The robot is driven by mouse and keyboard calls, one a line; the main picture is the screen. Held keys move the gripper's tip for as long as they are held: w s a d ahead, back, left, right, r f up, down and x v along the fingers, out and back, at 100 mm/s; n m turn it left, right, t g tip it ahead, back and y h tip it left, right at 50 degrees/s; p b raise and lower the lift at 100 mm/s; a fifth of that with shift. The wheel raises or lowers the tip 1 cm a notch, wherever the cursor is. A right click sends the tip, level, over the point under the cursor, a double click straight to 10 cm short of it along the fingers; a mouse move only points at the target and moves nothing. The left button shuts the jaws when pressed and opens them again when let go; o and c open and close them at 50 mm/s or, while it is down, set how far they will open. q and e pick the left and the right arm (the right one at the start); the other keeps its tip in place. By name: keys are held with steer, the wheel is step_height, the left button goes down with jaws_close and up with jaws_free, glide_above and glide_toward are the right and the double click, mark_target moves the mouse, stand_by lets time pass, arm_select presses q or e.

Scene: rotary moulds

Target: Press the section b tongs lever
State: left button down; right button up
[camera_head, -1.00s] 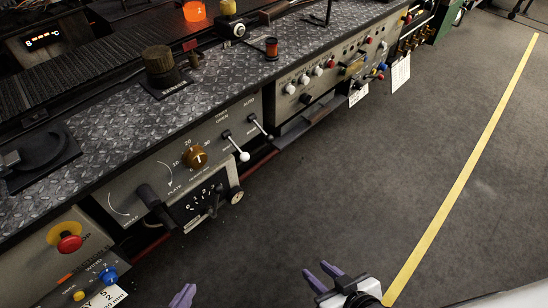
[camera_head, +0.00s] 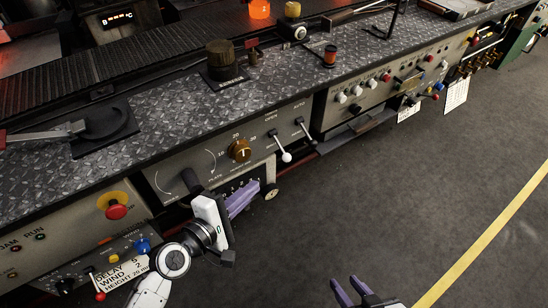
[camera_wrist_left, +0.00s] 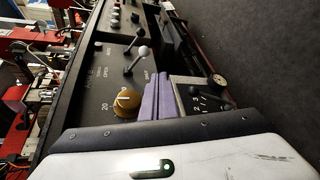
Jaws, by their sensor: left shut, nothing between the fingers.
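The grey control panel (camera_head: 215,150) carries two slim levers side by side. The lever (camera_head: 286,157) by the OPEN label has a white ball at its tip and hangs down. The other lever (camera_head: 312,139) is by AUTO, to its right. In the left wrist view the white-ball lever (camera_wrist_left: 143,52) is ahead of my fingers. My left gripper (camera_head: 245,196) is shut and empty, its purple fingers in front of the panel, below the brown dial and lower left of the white-ball lever, not touching it. My right gripper (camera_head: 353,289) is open and empty over the floor.
A brown dial (camera_head: 239,151) and a black handle (camera_head: 191,181) sit left of the levers. A gauge box with a round knob (camera_head: 270,191) juts out below. A red stop button (camera_head: 116,211) is further left. The floor to the right is clear.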

mark_target(281, 148)
arm_select(q)
steer(key=shift+w+d+r+n+h, duration=0.2)
steer(key=shift+w+r+n+h, duration=0.1)
steer(key=shift+w+r+n, duration=0.6)
steer(key=b+x, duration=0.1)
steer(key=x, duration=0.8)
steer(key=shift+w+d, duration=0.2)
steer(key=shift+w, duration=0.2)
